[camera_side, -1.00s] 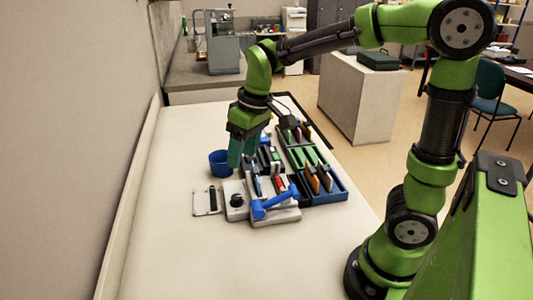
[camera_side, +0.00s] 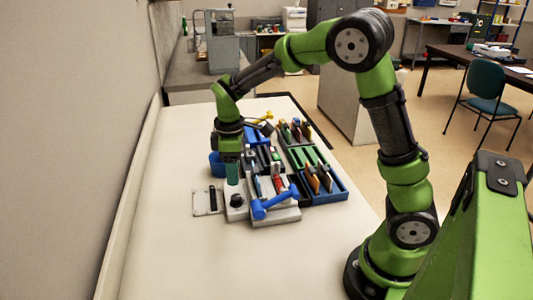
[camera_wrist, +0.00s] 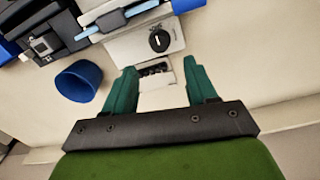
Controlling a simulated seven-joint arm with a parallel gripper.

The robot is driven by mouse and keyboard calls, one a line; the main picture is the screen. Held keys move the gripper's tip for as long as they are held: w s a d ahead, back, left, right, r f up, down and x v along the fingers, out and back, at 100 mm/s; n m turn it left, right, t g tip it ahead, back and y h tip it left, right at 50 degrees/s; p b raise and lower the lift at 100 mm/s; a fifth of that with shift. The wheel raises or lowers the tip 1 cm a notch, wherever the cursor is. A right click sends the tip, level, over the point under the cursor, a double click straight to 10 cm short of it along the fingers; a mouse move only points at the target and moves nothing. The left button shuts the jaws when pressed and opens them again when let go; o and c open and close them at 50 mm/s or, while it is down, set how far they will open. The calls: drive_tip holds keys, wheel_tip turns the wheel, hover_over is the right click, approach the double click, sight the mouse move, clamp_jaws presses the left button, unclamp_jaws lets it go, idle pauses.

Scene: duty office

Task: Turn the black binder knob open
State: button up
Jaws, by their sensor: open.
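The black knob (camera_side: 236,200) sits on a light grey block (camera_side: 236,214) on the table. In the wrist view the knob (camera_wrist: 159,40) shows from above, round with a pale mark line on it, on its light block. My gripper (camera_side: 232,180) is above and behind the knob in the side view, pointing down. In the wrist view my gripper (camera_wrist: 160,88) is open, with its two green fingers apart and nothing between them. The knob lies ahead of the fingertips, apart from them.
A blue cup (camera_side: 217,164) stands behind and left of my gripper. Blue and green trays (camera_side: 325,190) stand further right. The front table is clear.

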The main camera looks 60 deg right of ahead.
sight(235, 197)
wheel_tip(235, 197, down, 8)
drive_tip(key=shift+d+f, duration=0.1)
drive_tip(key=shift+f, duration=0.15)
drive_tip(key=c, duration=1.1)
drive_tip(key=shift+o, duration=0.2)
